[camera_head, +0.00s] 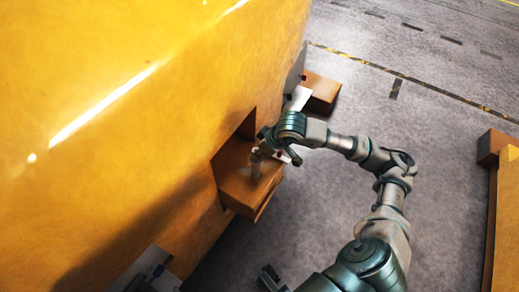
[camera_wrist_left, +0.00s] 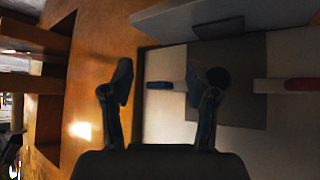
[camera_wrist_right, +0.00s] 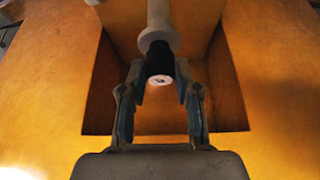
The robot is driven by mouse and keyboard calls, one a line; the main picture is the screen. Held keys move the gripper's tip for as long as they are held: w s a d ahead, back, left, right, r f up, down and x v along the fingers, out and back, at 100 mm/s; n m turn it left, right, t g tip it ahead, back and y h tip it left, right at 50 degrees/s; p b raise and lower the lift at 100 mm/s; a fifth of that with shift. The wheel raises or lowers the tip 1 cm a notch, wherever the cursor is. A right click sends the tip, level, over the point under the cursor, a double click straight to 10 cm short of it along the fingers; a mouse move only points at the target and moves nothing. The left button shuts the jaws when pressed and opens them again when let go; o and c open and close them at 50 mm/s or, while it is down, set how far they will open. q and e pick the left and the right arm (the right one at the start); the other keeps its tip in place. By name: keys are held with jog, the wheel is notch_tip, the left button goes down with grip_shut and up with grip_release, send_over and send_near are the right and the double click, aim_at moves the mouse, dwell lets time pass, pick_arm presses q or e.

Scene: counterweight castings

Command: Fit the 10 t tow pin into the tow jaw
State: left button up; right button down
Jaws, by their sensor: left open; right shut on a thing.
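The tow jaw is a square recess in the yellow casting, with a projecting lower block (camera_head: 240,190); its opening also shows in the right wrist view (camera_wrist_right: 103,90). My right gripper (camera_wrist_right: 158,82) is shut on the black grip of the pale tow pin (camera_wrist_right: 158,18), which has a collar. My left gripper (camera_wrist_left: 160,88) is open and empty, facing a pale panel (camera_wrist_left: 165,120) with a grey square.
The large yellow casting (camera_head: 100,120) fills the left of the head view. A brown block (camera_head: 320,92) and white plate stand beyond the jaw. Blue (camera_wrist_left: 160,86) and red-ended (camera_wrist_left: 302,85) bars cross the pale panel.

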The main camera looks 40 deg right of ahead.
pick_arm(q)
jog(key=shift+w+d+r+t, duration=0.15)
jog(key=shift+w+r+t, duration=0.15)
jog(key=shift+w, duration=0.15)
pick_arm(e)
jog(key=shift+f, duration=0.1)
pick_arm(q)
jog(key=shift+w+d+r+t+b, duration=0.3)
jog(key=shift+w+r+t+b, duration=0.15)
jog(key=shift+w+t, duration=0.2)
pick_arm(e)
jog(key=shift+f, duration=0.3)
pick_arm(q)
jog(key=shift+w+d+r+t+h, duration=0.2)
jog(key=shift+w+r+t+h, duration=0.2)
jog(key=shift+w, duration=0.1)
pick_arm(e)
jog(key=shift+f, duration=0.25)
jog(key=shift+f+b, duration=0.25)
jog(key=shift+b, duration=0.15)
pick_arm(q)
jog(key=shift+w+d+r+t, duration=0.2)
jog(key=shift+w+r+t, duration=0.2)
jog(key=shift+w+r, duration=0.05)
jog(key=shift+w+d+r+t, duration=0.2)
jog(key=shift+w+r+t, duration=0.15)
jog(key=shift+w+r, duration=0.1)
pick_arm(e)
jog(key=shift+f, duration=0.25)
